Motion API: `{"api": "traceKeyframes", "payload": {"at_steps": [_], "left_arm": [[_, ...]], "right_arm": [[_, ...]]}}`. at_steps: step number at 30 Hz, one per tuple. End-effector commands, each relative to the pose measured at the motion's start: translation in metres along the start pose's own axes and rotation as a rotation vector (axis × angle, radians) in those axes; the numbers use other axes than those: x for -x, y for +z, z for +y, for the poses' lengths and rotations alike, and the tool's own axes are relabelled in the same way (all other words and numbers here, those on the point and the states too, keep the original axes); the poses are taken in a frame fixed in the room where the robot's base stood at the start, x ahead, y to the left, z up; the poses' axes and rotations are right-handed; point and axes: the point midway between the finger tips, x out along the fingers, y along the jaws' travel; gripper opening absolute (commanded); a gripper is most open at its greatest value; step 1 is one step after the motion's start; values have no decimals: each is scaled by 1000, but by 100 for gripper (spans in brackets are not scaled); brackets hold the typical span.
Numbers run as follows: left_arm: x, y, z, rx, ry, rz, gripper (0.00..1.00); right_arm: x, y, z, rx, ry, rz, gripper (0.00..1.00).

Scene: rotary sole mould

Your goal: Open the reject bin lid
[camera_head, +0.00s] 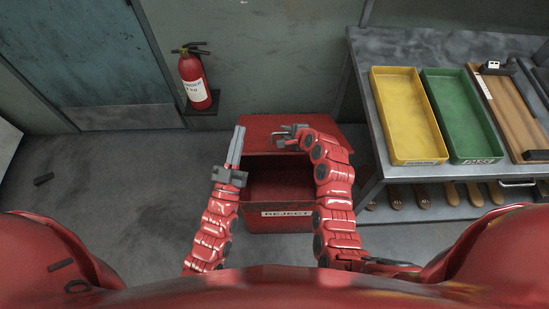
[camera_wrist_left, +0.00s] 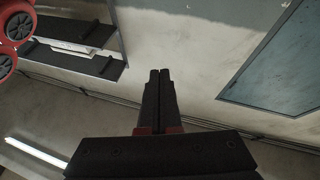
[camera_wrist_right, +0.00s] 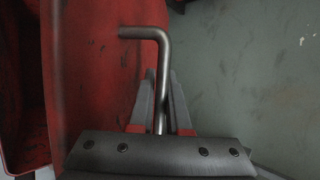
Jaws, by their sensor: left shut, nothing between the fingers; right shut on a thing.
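The red reject bin (camera_head: 254,218) stands on the floor ahead, with a REJECT label on its front. Its red lid (camera_head: 262,123) is raised at the back, and the dark inside of the bin shows in front of it. The lid also shows in the right wrist view (camera_wrist_right: 95,70), with a bent metal handle (camera_wrist_right: 150,34) on it. My right gripper (camera_head: 283,137) is shut on this handle; its fingers show on either side of the bar (camera_wrist_right: 161,88). My left gripper (camera_head: 238,132) is shut and empty at the bin's left side; its closed fingers show in the left wrist view (camera_wrist_left: 160,75).
A metal workbench (camera_head: 365,80) stands to the right with a yellow tray (camera_head: 405,155) and a green tray (camera_head: 458,115). Shoe soles (camera_head: 422,195) lie on its lower shelf. A fire extinguisher (camera_head: 194,80) hangs on the wall behind left. The floor left of the bin is mostly clear.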

Motion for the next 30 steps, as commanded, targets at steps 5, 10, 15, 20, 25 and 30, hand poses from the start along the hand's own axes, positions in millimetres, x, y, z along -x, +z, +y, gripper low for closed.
{"api": "traceKeyframes", "payload": {"at_steps": [5,10,15,20,25,30], "left_arm": [[26,80,66,90,164,-379,0],[56,124,132,-153,433,-616,0],[67,146,166,-720,767,-662,0],[76,158,168,-1259,1072,-641,0],[78,156,146,-1786,1389,-594,0],[77,140,117,-2165,1684,-552,0]], "right_arm": [[0,0,0,0,-1,1,0],[0,0,0,0,-1,1,0],[0,0,0,0,0,1,0],[0,0,0,0,0,1,0],[0,0,0,0,0,1,0],[0,0,0,0,0,1,0]]}}
